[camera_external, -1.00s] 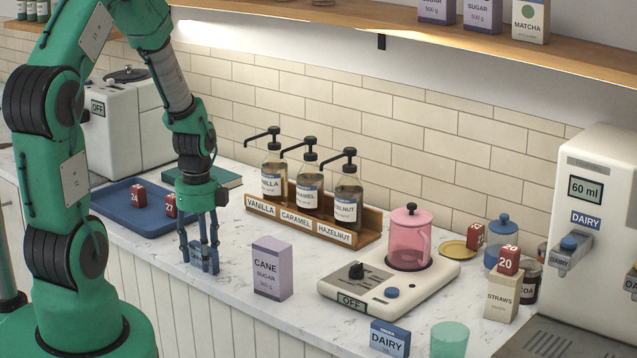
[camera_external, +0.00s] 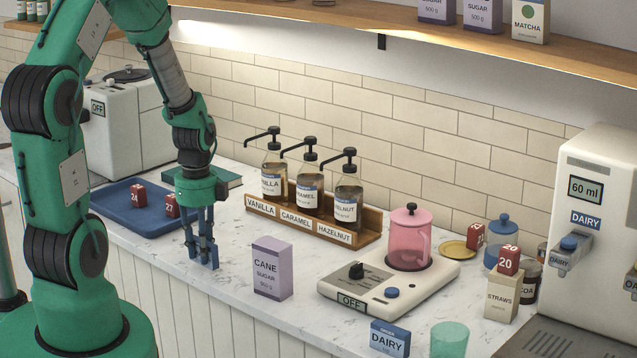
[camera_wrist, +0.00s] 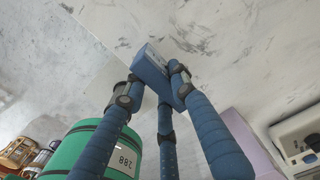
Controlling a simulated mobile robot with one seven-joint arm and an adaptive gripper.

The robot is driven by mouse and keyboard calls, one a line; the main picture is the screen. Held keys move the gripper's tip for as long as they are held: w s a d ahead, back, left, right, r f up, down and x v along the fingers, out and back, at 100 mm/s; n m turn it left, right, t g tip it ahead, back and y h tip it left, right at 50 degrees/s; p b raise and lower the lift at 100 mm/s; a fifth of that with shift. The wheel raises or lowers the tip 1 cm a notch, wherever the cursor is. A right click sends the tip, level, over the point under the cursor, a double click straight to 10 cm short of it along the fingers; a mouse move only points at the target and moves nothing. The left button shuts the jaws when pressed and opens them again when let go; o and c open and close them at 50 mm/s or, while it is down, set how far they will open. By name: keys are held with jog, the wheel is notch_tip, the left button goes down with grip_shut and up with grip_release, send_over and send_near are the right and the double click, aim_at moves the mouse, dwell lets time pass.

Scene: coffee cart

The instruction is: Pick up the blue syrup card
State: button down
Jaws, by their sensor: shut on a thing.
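My gripper (camera_external: 208,258) points down over the marble counter, left of the cane sugar box. Its dark blue fingers are shut on a small blue card (camera_wrist: 153,66), best seen in the wrist view, where the card sits between the fingertips. In the external view the fingers largely cover the card and its label does not show. I cannot tell whether the card is clear of the counter.
The cane sugar box (camera_external: 272,268) stands to the right of my gripper. A blue tray (camera_external: 128,218) with red numbered cubes lies to the left. Behind is the syrup rack (camera_external: 313,228) with pump bottles. A scale (camera_external: 390,287) with a pink jug and a blue dairy box (camera_external: 390,338) are farther right.

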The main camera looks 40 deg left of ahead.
notch_tip(320, 180, up, 3)
jog(key=shift+f, duration=0.2)
jog(key=s+d+p, duration=0.1)
jog(key=s+d, duration=0.1)
jog(key=s, duration=0.5)
jog(key=s+d+r, duration=0.1)
jog(key=s+d, duration=0.2)
jog(key=s, duration=0.5)
jog(key=shift+p, duration=0.35)
